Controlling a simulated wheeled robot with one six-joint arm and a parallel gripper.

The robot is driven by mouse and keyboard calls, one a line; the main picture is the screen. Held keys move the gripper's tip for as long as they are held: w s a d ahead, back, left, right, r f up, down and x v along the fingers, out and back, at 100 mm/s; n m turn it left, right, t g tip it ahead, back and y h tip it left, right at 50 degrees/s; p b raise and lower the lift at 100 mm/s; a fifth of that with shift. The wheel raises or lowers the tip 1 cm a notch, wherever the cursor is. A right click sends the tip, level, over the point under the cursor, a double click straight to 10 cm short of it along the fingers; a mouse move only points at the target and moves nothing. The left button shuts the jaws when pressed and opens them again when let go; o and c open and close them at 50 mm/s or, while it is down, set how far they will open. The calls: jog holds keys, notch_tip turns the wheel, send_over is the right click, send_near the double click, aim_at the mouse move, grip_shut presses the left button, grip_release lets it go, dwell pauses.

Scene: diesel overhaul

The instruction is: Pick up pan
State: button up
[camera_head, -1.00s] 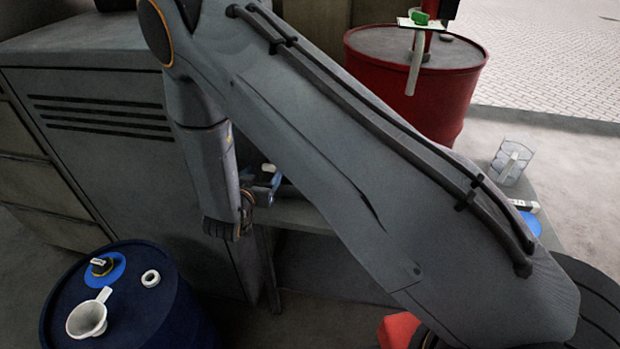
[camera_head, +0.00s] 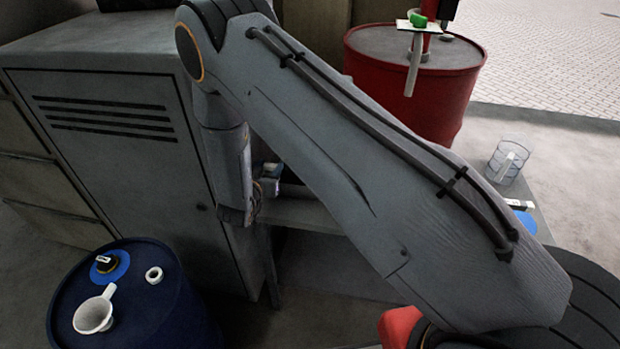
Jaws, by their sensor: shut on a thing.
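I cannot pick out a pan with certainty. A dark shape (camera_head: 288,178) shows in part beside my arm, above the grey bench (camera_head: 290,212); it may be part of a pan, but most of it is hidden. My arm crosses the middle of the view and bends down at the left over the bench's near end.
A blue drum (camera_head: 175,315) at the lower left bears a white funnel (camera_head: 93,316), a white ring (camera_head: 153,275) and a blue disc (camera_head: 120,268) with a dark cap. A grey cabinet (camera_head: 110,160) stands behind. A red drum (camera_head: 420,85) and clear jug (camera_head: 507,163) are at right.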

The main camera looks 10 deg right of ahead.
jog(key=shift+r, duration=0.2)
jog(key=shift+c, duration=0.2)
jog(key=shift+s+r+b, duration=0.15)
jog(key=shift+r+b, duration=0.25)
jog(key=shift+b, duration=0.1)
notch_tip(320, 180, up, 6)
jog(key=b, duration=0.2)
jog(key=s+d+b, duration=0.1)
jog(key=s+d, duration=0.2)
jog(key=s, duration=0.6)
jog(key=s+d+b, duration=0.2)
jog(key=s+d, duration=0.1)
jog(key=s, duration=0.6)
jog(key=shift+s+d, duration=0.3)
jog(key=o, duration=0.6)
jog(key=shift+c, duration=0.2)
grip_shut()
